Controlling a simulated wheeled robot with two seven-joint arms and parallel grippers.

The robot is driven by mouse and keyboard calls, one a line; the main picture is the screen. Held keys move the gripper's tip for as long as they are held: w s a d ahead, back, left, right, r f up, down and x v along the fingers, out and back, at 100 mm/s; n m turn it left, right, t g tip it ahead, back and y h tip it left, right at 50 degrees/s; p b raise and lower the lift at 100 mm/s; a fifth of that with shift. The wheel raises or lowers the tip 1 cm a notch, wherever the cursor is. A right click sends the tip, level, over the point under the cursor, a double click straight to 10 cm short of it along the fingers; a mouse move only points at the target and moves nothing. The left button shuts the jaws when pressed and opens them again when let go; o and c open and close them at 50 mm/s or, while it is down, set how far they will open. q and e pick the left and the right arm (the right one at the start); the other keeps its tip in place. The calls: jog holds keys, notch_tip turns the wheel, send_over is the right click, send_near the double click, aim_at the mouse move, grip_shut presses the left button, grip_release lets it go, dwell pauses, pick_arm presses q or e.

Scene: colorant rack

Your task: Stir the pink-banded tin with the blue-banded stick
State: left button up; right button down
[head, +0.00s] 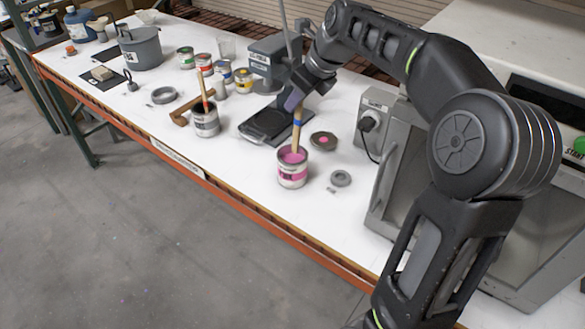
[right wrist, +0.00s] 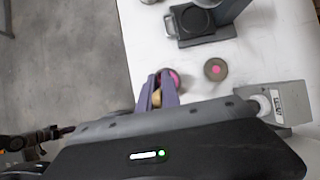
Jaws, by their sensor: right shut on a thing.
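The pink-banded tin (head: 292,172) stands open on the white bench, with pink paint showing at its top. The blue-banded stick (head: 297,128) stands nearly upright with its lower end inside this tin. My right gripper (head: 293,100) is shut on the stick's upper part, above the tin. In the right wrist view the gripper's purple fingers (right wrist: 164,88) close around the stick (right wrist: 156,98), and a little pink of the tin (right wrist: 175,77) shows beside them. How deep the stick reaches is hidden by the tin wall. My left gripper is not in view.
Another tin with a stick (head: 206,122) stands to the left. A grey machine (head: 400,150) stands close on the right.

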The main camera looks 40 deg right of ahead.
dwell(0.6)
jog(key=shift+r, duration=2.55)
jog(key=shift+f, duration=0.1)
